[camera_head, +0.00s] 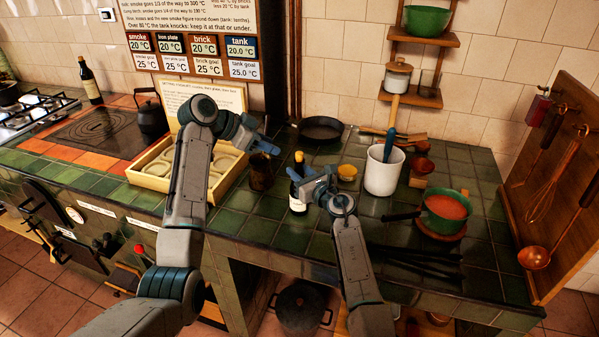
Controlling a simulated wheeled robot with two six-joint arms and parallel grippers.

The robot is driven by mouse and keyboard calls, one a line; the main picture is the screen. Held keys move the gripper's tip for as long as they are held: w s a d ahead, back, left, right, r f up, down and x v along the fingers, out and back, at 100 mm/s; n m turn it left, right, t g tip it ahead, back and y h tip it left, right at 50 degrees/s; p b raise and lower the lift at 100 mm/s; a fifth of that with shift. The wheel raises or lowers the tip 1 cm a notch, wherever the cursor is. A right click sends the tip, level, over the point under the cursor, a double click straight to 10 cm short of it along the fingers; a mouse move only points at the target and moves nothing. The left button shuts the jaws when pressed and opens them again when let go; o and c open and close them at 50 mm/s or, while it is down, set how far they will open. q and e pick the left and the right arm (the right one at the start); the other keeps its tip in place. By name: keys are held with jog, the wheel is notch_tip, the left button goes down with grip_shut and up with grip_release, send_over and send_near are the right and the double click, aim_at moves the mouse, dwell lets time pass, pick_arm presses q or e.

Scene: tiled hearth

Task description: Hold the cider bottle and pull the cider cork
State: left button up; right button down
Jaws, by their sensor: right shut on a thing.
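The cider bottle (297,170) stands upright on the green tiled counter, dark with a pale label low down. Its light tan top, which looks like the cork (298,157), is at the mouth. My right gripper (303,190) is shut on the bottle's body from the front right and hides part of it. My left gripper (267,147) hangs to the left of the bottle's top, above a dark brown mug, apart from the cork. Its fingers are too small and edge-on to tell whether they are open.
A wooden tray (150,181) of pale rings lies left. A black pan (321,128) sits behind. Dark tongs-like tools lie at the front right.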

dwell(0.3)
pick_arm(q)
jog(key=shift+o, duration=0.7)
jog(key=n+g+y, duration=0.1)
jog(key=n+y, duration=0.7)
jog(key=n, duration=0.1)
send_near(299, 153)
jog(key=shift+x, duration=4.7)
grip_shut()
jog(key=shift+o, duration=1)
grip_release()
